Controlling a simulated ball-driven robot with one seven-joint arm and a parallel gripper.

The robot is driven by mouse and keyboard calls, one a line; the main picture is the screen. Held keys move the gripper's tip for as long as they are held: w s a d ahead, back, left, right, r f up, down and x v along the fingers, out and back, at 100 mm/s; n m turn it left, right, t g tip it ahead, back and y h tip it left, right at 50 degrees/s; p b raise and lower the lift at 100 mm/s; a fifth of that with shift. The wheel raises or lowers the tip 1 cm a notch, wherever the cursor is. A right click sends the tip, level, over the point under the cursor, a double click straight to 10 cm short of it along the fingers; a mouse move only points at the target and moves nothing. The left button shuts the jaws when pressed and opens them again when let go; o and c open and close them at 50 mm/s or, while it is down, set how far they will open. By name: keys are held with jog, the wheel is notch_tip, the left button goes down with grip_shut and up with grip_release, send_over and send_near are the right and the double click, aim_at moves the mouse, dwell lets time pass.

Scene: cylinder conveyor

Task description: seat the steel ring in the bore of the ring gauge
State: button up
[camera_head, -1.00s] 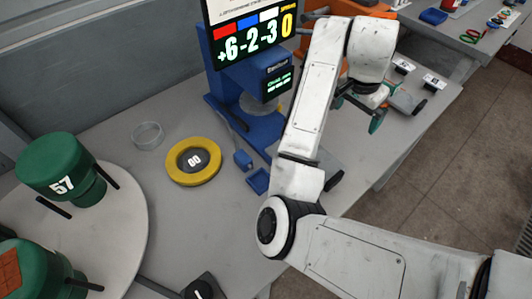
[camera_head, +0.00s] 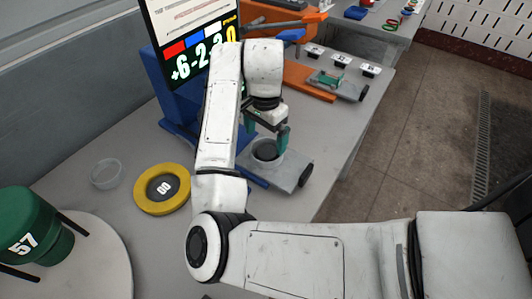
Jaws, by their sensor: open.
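My gripper (camera_head: 267,131), with teal fingertips, is open with nothing seen between the fingers. It is just above a round grey metal ring-shaped piece (camera_head: 267,152) with a dark centre, on a grey block (camera_head: 288,172) with a dark knob. I cannot tell whether this piece is the steel ring or part of the ring gauge, nor whether the fingers touch it. A yellow ring (camera_head: 146,203) around a dark disc marked 00 (camera_head: 163,187) lies flat on the table, left of my arm.
A clear round dish (camera_head: 106,173) lies left of the yellow ring. A green weight marked 57 (camera_head: 32,228) stands on a round pale platform (camera_head: 100,262). A blue stand with a screen (camera_head: 192,45) is behind my arm. An orange fixture (camera_head: 306,82) is farther back.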

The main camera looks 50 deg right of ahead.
aim_at(266, 151)
jog(key=shift+d+f, duration=0.15)
jog(key=shift+f, duration=2.15)
jog(key=shift+s, duration=0.1)
jog(key=shift+c, duration=0.4)
jog(key=c, duration=0.8)
jog(key=shift+r, duration=0.55)
notch_tip(266, 151, up, 3)
jog(key=shift+f, duration=0.15)
jog(key=s+r+p, duration=0.1)
jog(key=s+r, duration=0.3)
jog(key=s, duration=0.3)
jog(key=s+a+r, duration=0.1)
jog(key=s+r, duration=0.4)
jog(key=s, duration=0.2)
jog(key=shift+a+p, duration=0.2)
jog(key=shift+p, duration=0.2)
